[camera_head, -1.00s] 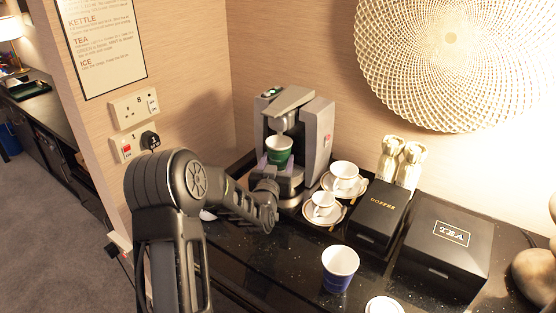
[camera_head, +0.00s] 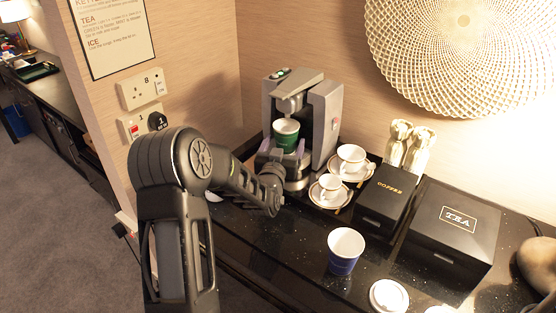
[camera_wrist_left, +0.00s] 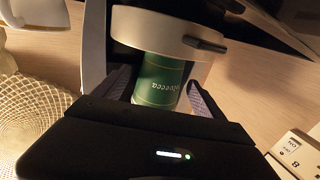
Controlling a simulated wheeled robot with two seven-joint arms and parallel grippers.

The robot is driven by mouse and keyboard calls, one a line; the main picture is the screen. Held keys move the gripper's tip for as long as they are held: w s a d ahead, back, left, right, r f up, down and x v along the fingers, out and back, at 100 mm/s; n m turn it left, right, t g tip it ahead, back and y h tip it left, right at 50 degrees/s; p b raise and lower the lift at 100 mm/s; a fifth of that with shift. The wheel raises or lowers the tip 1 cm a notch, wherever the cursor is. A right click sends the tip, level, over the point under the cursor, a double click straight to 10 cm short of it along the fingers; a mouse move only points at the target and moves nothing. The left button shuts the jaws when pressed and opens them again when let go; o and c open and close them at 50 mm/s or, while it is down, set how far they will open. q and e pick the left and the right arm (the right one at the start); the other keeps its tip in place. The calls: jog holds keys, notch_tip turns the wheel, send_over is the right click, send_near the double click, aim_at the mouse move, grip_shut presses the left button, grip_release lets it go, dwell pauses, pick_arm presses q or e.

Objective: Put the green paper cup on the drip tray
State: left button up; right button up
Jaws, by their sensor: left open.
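The green paper cup (camera_head: 286,136) stands upright under the spout of the coffee machine (camera_head: 322,118). It is over the silver drip tray (camera_head: 298,184) and appears to rest on it; the contact is hidden in the head view. In the left wrist view, which looks upside down, the cup (camera_wrist_left: 160,82) shows between my two fingers, with the rounded drip tray edge (camera_wrist_left: 160,38) against its base end. My left gripper (camera_head: 282,158) is open, with gaps between its fingers (camera_wrist_left: 160,92) and the cup. My right gripper is out of view.
Two white cups on saucers (camera_head: 353,160) stand right of the machine, beside the black coffee box (camera_head: 386,196) and tea box (camera_head: 455,232). A blue paper cup (camera_head: 344,250) and a white lid (camera_head: 389,296) are in front. The counter (camera_head: 270,240) left of them is clear.

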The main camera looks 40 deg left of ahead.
pick_arm(q)
jog(key=b+v, duration=0.2)
jog(key=v, duration=0.8)
jog(key=shift+f, duration=0.15)
jog(key=shift+s+d+b, duration=0.3)
jog(key=shift+s, duration=0.3)
